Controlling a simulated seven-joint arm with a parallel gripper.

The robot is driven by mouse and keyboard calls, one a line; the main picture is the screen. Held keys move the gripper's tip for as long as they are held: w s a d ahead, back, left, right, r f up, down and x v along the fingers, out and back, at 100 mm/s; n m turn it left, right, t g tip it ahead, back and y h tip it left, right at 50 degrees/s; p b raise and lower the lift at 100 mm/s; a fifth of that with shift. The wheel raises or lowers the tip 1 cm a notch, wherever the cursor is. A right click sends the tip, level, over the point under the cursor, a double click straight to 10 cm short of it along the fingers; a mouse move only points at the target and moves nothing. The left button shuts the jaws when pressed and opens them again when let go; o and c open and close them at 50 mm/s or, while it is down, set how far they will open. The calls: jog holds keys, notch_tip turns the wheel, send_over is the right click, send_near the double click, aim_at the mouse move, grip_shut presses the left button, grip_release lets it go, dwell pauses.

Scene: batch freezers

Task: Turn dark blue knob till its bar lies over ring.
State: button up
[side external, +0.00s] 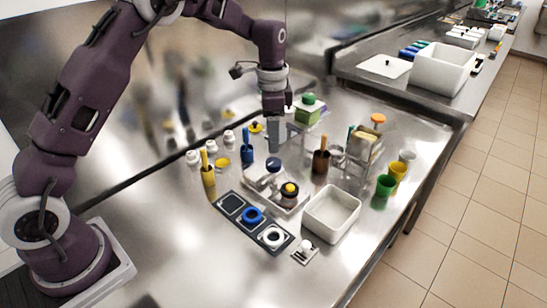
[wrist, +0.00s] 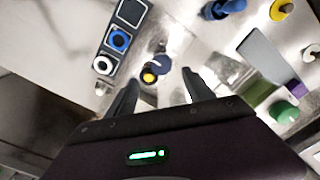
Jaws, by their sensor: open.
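The dark blue knob (side external: 273,165) stands on a metal plate (side external: 262,180) in the middle of the bench. In the wrist view the knob (wrist: 160,61) appears just beyond and between my fingertips, with a pale mark on it. I cannot tell which way its bar points, and I cannot make out the ring beside it. My gripper (side external: 274,148) is open and empty, pointing down above and behind the knob, apart from it. In the wrist view both fingers of my gripper (wrist: 160,79) show spread.
A dark knob with a yellow top (side external: 289,188) stands on the same plate, close in front. A black panel (side external: 233,205) with blue and white rings lies nearer. A white bin (side external: 332,213) is to the right. Blue (side external: 247,151) and brown (side external: 320,162) utensil cups stand either side.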

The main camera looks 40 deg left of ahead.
aim_at(274, 161)
jog(key=f, duration=0.8)
jog(key=shift+w, duration=0.2)
grip_shut()
